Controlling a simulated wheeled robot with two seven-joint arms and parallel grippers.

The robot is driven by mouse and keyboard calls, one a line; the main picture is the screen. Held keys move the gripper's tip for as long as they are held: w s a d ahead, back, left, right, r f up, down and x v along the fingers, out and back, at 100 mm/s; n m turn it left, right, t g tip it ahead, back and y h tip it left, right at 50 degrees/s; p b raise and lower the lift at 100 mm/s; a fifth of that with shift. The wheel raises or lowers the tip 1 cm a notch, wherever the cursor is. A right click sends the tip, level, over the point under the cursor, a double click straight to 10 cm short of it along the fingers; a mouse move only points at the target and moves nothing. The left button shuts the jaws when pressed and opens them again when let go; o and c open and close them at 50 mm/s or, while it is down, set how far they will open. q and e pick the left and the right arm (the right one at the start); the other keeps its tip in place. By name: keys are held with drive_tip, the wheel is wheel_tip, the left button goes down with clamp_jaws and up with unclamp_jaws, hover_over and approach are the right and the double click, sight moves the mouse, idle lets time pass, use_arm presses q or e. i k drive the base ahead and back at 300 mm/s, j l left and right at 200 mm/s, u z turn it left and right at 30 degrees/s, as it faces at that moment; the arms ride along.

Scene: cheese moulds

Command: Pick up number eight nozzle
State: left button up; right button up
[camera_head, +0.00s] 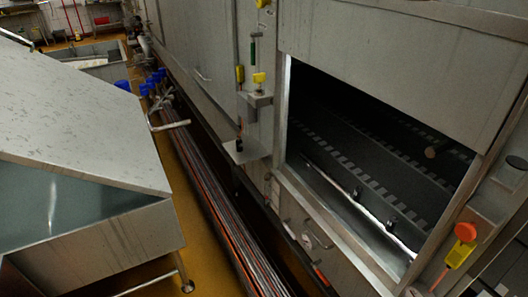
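I cannot make out a nozzle marked with the number eight; no number is readable. Small fittings that could be nozzles hang on the steel machine wall: a yellow one (240,74), another yellow one (259,78) and a slim green one (253,51). A yellow piece with an orange-red round top (465,233) is at the lower right edge of the machine; I cannot tell what it is. Neither of my grippers is recognisable in the head view.
A steel machine (400,50) with a dark open hatch (375,160) fills the right. A small bracket shelf (246,151) juts from its wall. A steel tank with a sloped lid (70,120) stands left. Pipes (215,200) run between, beside a strip of yellow-brown floor (190,215).

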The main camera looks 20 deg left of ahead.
sight(239, 148)
drive_tip(key=j+z, duration=0.1)
drive_tip(key=j, duration=0.35)
drive_tip(key=k+j+z, duration=0.1)
drive_tip(key=j, duration=0.35)
drive_tip(key=j+z, duration=0.1)
drive_tip(key=j, duration=0.35)
drive_tip(key=k+j+z, duration=0.1)
drive_tip(key=j, duration=0.35)
